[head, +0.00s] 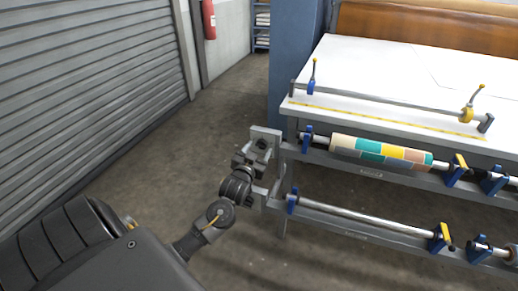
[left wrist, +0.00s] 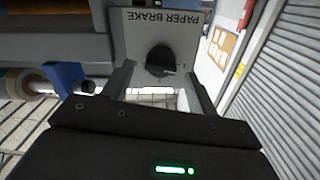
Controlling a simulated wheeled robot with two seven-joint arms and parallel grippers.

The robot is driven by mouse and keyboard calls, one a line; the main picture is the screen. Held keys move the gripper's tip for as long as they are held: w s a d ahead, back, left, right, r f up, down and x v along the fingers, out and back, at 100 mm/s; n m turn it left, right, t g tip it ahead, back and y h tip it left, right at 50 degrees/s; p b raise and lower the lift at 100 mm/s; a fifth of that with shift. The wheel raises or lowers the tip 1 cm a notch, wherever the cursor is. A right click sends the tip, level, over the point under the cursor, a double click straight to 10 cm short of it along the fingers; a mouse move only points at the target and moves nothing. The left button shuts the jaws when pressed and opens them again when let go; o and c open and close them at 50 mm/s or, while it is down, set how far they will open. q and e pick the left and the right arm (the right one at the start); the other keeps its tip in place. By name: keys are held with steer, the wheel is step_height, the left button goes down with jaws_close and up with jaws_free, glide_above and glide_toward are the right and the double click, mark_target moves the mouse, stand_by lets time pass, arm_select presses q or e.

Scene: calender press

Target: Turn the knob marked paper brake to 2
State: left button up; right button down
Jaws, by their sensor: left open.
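The paper brake knob (left wrist: 160,61) is a round black knob on a pale grey plate in the left wrist view, where the plate's label "PAPER BRAKE" (left wrist: 162,20) appears upside down. The knob's scale and pointer are too small to read surely. My left gripper (left wrist: 158,74) is open, with one finger on each side of the knob's lower part in that view; I cannot tell whether they touch it. In the head view my left gripper (head: 252,157) is at the left end of the press frame, by the end plate (head: 266,132); the knob is hidden there. My right gripper is out of view.
A white-topped table (head: 395,75) stands at the right with a patterned paper roll (head: 380,151) on the upper bar and a bare lower bar (head: 365,216). A roller shutter (head: 85,80) is at the left. The floor between is clear.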

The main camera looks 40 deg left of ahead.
arm_select(q)
steer(key=shift+w+a, duration=0.2)
steer(key=shift+w, duration=0.45)
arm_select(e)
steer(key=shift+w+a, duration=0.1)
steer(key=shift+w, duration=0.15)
